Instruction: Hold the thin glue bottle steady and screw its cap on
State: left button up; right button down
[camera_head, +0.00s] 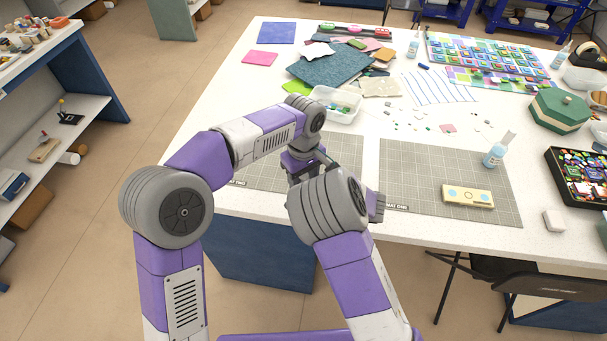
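Several small glue bottles with light-blue lower parts and pale narrow tops stand on the white table. The nearest bottle (495,155) is at the right mat's upper right edge. Another bottle (413,47) stands at the back and a third (561,58) at the far right. I cannot tell which is the task's thin bottle, and I cannot make out a loose cap. My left gripper (303,168) points down over the left mat, partly hidden behind my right arm. My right gripper (376,207) shows only in part, near the mats' inner edges. Both are well left of the nearest bottle.
Two grey cutting mats (420,160) lie along the front. A cream and yellow block (467,195) lies on the right one. A clear tub (336,104), glass sheets (330,68), a green box (558,111) and a black tray (580,178) surround them. The right mat's middle is clear.

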pick_arm(q)
grip_shut()
jog(key=m, duration=1.1)
jog(key=shift+m, duration=0.3)
jog(key=m, duration=0.5)
jog(key=shift+m, duration=0.3)
jog(key=m, duration=0.4)
jog(key=shift+f+m, duration=0.1)
jog(key=shift+m, duration=0.2)
jog(key=shift+o, duration=0.3)
grip_release()
